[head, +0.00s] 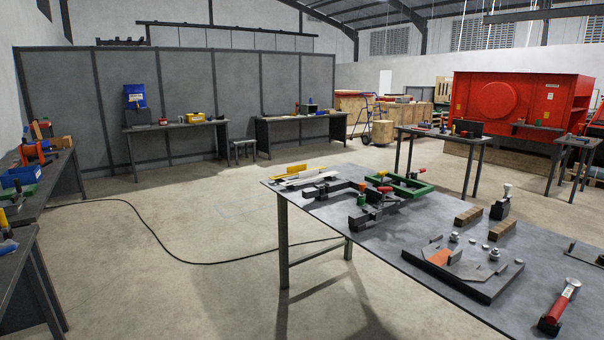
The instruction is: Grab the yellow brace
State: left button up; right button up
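A long thin yellow piece (289,172), which looks like the yellow brace, lies at the far left corner of the grey work table (350,235). Pale flat bars (305,178) lie right beside it on its near side. A dark clamp-like fixture (335,190) and a green frame (408,188) are to its right on the same table. Neither of my grippers shows in the head view, so I cannot see their state.
A dark metal plate assembly (465,270), wooden blocks (468,216) and a red-handled tool (560,305) occupy the table's near right. A cable (150,230) crosses the floor. Benches (30,190) line the left. The floor left of the table is otherwise open.

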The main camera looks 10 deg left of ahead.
aim_at(293, 170)
jog(key=u, duration=0.2)
jog(key=i+u, duration=0.35)
jog(key=i, duration=0.5)
jog(key=i+l+u, duration=0.1)
jog(key=i+u, duration=0.3)
jog(key=i, duration=0.45)
jog(key=i+l, duration=0.1)
jog(key=i, duration=1.65)
jog(key=i+j+z, duration=0.1)
jog(key=i, duration=0.4)
jog(key=i+j+z, duration=0.15)
jog(key=i, duration=0.35)
